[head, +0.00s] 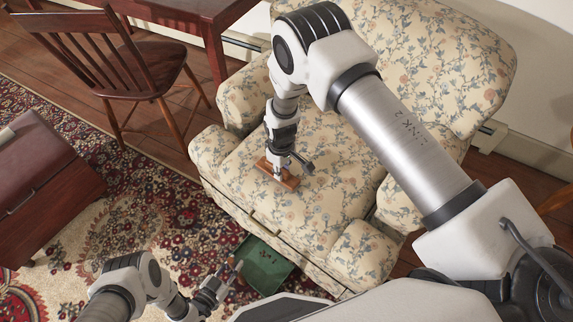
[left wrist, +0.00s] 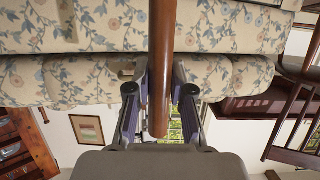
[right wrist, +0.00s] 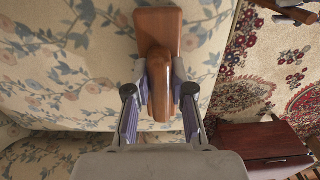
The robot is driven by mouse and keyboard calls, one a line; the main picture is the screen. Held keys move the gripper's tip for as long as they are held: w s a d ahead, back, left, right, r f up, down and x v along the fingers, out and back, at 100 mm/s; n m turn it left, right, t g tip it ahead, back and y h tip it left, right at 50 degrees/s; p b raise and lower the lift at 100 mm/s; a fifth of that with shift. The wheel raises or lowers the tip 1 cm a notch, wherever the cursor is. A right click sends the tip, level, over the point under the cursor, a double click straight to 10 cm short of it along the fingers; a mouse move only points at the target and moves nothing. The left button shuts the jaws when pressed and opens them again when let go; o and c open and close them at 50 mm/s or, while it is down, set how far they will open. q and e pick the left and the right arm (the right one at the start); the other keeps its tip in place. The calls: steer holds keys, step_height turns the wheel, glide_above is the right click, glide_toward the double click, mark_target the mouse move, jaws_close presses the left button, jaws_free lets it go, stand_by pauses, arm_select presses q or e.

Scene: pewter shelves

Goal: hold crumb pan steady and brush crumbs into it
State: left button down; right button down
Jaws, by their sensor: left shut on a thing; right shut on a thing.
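The green crumb pan (head: 266,272) is low in front of the armchair seat, just below its front edge. My left gripper (head: 226,279) is shut on its brown wooden handle, which runs between the fingers in the left wrist view (left wrist: 162,60). The wooden brush (head: 289,183) is at the armchair seat, near its front. My right gripper (head: 283,166) is above it, shut on its handle; the brush also shows in the right wrist view (right wrist: 158,25). Its bristles are hidden. A few small dark marks show in the pan; I cannot tell whether they are crumbs.
The floral armchair (head: 330,225) fills the middle, with padded arms on both sides of its seat. A wooden chair (head: 120,65) and a table (head: 195,15) stand at the back left. A dark red chest (head: 40,185) stands at the left on a patterned rug (head: 130,225).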

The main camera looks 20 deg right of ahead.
steer(key=shift+s+a+f, duration=0.1)
steer(key=shift+s+a, duration=0.55)
steer(key=shift+a, duration=0.45)
steer(key=shift+s+a+r, duration=0.1)
steer(key=shift+s+a, duration=0.6)
steer(key=shift+a, duration=0.35)
steer(key=shift+s+a+f, duration=0.1)
steer(key=shift+s+a, duration=0.55)
steer(key=shift+a, duration=0.45)
step_height(320, 180, up, 8)
steer(key=c, duration=1.8)
jaws_free()
steer(key=shift+d, duration=0.1)
jaws_close()
